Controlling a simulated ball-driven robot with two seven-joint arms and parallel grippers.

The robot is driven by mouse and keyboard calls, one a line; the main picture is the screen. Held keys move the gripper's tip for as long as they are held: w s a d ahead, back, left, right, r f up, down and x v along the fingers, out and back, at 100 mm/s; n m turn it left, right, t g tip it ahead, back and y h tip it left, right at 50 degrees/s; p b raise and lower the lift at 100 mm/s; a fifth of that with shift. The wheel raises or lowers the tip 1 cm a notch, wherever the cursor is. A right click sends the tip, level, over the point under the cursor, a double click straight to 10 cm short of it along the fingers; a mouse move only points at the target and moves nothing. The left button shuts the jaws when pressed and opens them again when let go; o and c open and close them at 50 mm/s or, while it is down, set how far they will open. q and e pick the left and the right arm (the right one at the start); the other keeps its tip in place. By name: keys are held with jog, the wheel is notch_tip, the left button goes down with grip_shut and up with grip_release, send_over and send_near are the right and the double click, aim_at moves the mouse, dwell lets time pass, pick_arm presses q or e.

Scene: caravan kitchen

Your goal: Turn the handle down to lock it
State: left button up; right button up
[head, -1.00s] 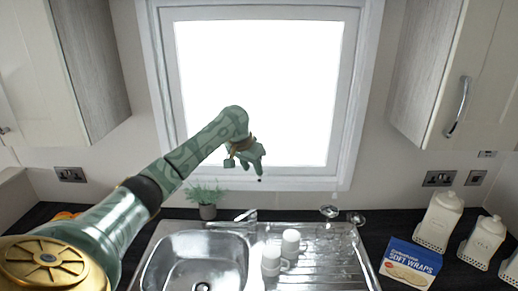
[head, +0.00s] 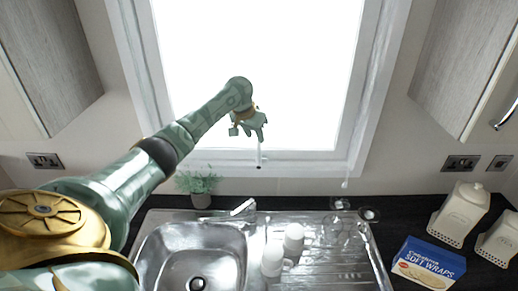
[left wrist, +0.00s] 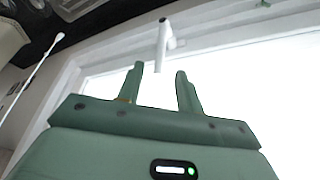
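The window (head: 255,70) fills the back wall, bright white in its white frame. A slim white handle (head: 259,156) stands roughly upright at its lower edge, just below my left gripper (head: 254,133). In the left wrist view the handle (left wrist: 162,48) lies just beyond the fingertips, in line with the gap between them. My left gripper (left wrist: 158,70) is open, its two green fingers apart, and nothing shows between them. I cannot tell whether a finger touches the handle. My right gripper is in neither view.
Below the window are a steel sink (head: 195,255), a tap (head: 240,208) and a potted plant (head: 200,187). White cups (head: 293,238) and glasses (head: 368,214) stand on the drainer. A Soft Wraps box (head: 428,265) and white canisters (head: 460,212) are at right.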

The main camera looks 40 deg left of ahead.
aim_at(258, 144)
pick_arm(q)
jog(key=b+x, duration=0.1)
jog(key=x, duration=0.5)
jog(key=shift+w+a+f, duration=0.1)
jog(key=shift+w+f+b, duration=0.2)
jog(key=shift+f+b, duration=0.3)
jog(key=shift+f, duration=0.05)
jog(key=shift+w+f, duration=0.1)
jog(key=shift+f, duration=0.05)
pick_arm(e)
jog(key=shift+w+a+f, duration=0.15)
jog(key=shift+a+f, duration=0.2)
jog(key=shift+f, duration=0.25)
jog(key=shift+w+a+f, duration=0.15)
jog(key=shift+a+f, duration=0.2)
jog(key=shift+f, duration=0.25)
pick_arm(q)
grip_shut()
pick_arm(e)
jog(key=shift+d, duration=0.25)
